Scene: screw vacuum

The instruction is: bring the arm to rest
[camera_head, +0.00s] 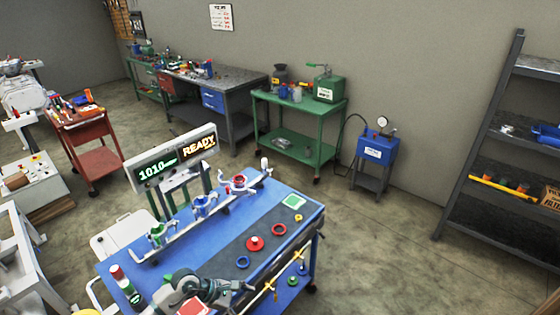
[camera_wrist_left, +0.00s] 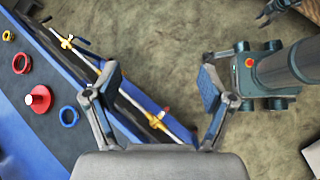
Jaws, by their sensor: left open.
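My left gripper (camera_wrist_left: 160,88) is open in the left wrist view, with its two grey fingers wide apart and nothing between them. It hangs over the edge of the blue workbench (camera_wrist_left: 62,163), which runs diagonally behind the left finger. A thin rod with yellow fittings (camera_wrist_left: 155,121) lies along that edge, behind the jaw. In the head view, grey jointed parts at the bottom edge look like my arm; the fingers cannot be made out there. A dark claw-like shape at the top right of the wrist view is cut off, and its jaw state is unclear.
The blue workbench (camera_head: 195,240) carries a red knob (camera_head: 255,243), a red ring (camera_head: 279,230), a blue ring (camera_head: 242,262) and a READY display (camera_head: 170,160). A green cart (camera_head: 300,110), blue box (camera_head: 377,148) and shelf rack (camera_head: 480,130) stand behind. Floor right of the bench is clear.

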